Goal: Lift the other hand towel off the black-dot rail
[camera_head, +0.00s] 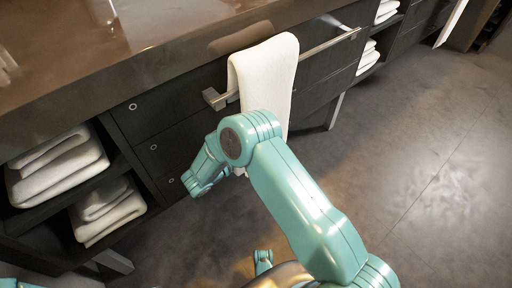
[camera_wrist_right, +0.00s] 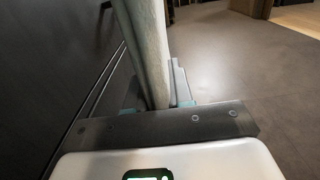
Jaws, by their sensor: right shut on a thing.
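A white hand towel (camera_head: 264,72) hangs folded over a metal rail (camera_head: 325,44) on the front of the dark vanity. I cannot make out a black dot on this rail. My right arm reaches up from the lower right and covers the lower part of the towel; its gripper is mostly hidden in the head view. In the right wrist view my right gripper (camera_wrist_right: 155,92) is shut on the towel (camera_wrist_right: 148,40), whose pale hanging cloth runs up between the fingers. My left gripper is not in view.
A second white cloth (camera_head: 452,22) hangs at the far right of the vanity. Folded towels (camera_head: 58,165) lie on open shelves at the left, and more (camera_head: 368,58) at the right. The brown countertop (camera_head: 110,40) overhangs the drawers. The floor (camera_head: 430,150) at right is clear.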

